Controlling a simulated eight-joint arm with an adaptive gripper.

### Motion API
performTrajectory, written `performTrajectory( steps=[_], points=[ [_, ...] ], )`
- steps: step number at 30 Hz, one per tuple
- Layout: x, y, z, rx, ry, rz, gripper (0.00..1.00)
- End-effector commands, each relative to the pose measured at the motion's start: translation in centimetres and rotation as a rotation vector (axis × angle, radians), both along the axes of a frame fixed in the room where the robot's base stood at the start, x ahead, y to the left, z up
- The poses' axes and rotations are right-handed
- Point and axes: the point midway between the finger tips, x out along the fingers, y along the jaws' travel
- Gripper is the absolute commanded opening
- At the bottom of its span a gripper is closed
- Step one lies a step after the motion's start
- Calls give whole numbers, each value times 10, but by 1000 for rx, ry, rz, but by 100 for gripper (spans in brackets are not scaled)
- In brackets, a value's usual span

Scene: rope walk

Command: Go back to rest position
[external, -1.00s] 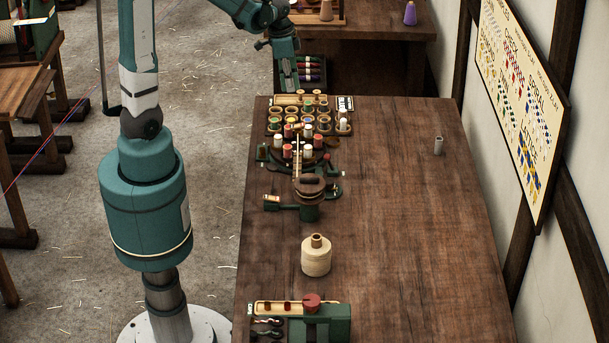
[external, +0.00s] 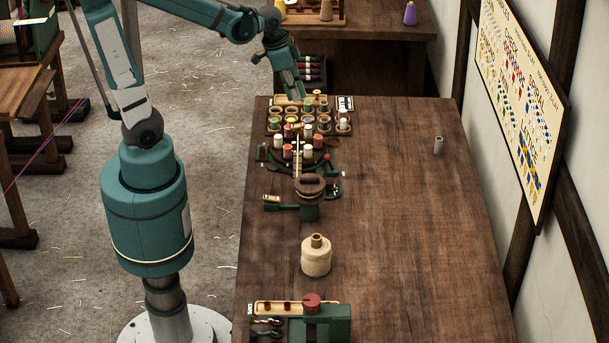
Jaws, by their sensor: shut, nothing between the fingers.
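My gripper (external: 298,96) is at the end of my green arm, near the far left edge of the wooden table (external: 410,230). It points down, slightly tilted, over the back of the spool rack (external: 270,128). Its fingers are small in this view; they look shut and empty. I cannot tell whether the tips clear the rack. My upper arm leans to the left, and my forearm reaches across the far part of the picture.
A cream twine cone (external: 316,258) and a red-knobbed device (external: 312,303) stand nearer. The table's right half is mostly clear.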

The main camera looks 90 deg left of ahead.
Motion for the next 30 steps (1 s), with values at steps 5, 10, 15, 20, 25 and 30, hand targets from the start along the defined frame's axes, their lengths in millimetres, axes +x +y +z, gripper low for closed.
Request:
performTrajectory(
  steps=[5, 10, 15, 20, 25, 30],
  points=[
    [-2, -35, 5, 9, -47, -5, 0],
    [-6, -66, 10, 10, -91, -6, 0],
    [-12, -96, 14, 7, -139, -9, 0],
    [-19, -123, 16, 1, -183, -13, 0],
    [-29, -150, 17, -13, -231, -17, 0],
    [-40, -176, 17, -31, -279, -23, 0]
  ],
)
